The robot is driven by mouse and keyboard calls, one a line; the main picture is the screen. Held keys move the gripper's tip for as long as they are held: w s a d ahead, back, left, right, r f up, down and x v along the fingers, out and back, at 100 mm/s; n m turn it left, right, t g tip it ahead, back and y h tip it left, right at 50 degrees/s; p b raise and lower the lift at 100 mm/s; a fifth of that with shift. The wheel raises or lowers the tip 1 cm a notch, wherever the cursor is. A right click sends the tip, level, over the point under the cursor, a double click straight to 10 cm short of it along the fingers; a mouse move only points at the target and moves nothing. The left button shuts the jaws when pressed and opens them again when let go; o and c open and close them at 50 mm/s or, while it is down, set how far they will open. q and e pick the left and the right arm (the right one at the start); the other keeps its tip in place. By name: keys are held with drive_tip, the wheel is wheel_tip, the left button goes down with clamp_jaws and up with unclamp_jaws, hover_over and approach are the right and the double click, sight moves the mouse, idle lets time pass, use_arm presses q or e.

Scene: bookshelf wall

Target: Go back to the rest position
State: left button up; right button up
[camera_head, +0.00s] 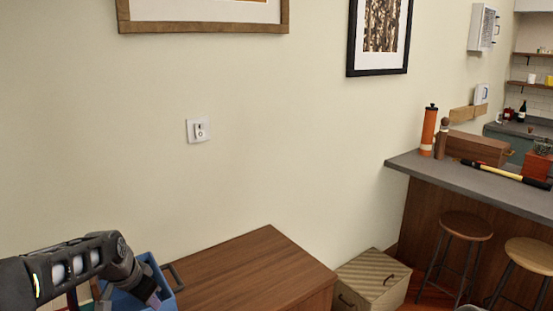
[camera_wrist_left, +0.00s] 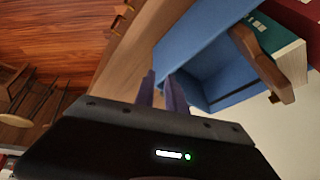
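My left arm comes in at the lower left of the head view, and its gripper (camera_head: 146,289) is at a blue open box (camera_head: 157,271) by the left end of a brown wooden cabinet. In the left wrist view my left gripper (camera_wrist_left: 161,90) shows two dark fingers with a narrow gap between them, and I see nothing clearly held there. The fingertips are close to the wall of the blue box (camera_wrist_left: 205,45); whether they touch it I cannot tell. My right gripper is not in view.
The brown cabinet top (camera_head: 240,265) is bare. A striped wooden box (camera_head: 372,280) stands to its right, then stools (camera_head: 466,226) and a grey-topped counter (camera_head: 480,182). A green book (camera_wrist_left: 280,45) is near the blue box. The wall holds a switch plate (camera_head: 199,130).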

use_arm(q)
drive_tip(key=s+d+f+n+h, duration=0.1)
drive_tip(key=s+d+f+n, duration=0.15)
drive_tip(key=d+f, duration=0.65)
drive_tip(key=s+d+f+n+h, duration=0.15)
drive_tip(key=s+d+f, duration=0.3)
drive_tip(key=f, duration=0.85)
drive_tip(key=s+d+f+n+g, duration=0.1)
drive_tip(key=s+d+f, duration=0.2)
drive_tip(key=s, duration=0.5)
drive_tip(key=s+d+f+n+g, duration=0.1)
drive_tip(key=s+d+f, duration=0.3)
drive_tip(key=s, duration=0.4)
drive_tip(key=s+d+f+n+g+h, duration=0.1)
drive_tip(key=s+d+f+g, duration=0.1)
drive_tip(key=s+f, duration=0.3)
drive_tip(key=s+d, duration=0.1)
drive_tip(key=s, duration=0.3)
drive_tip(key=shift+d+f, duration=0.2)
drive_tip(key=shift+d, duration=0.1)
drive_tip(key=shift+s, duration=0.1)
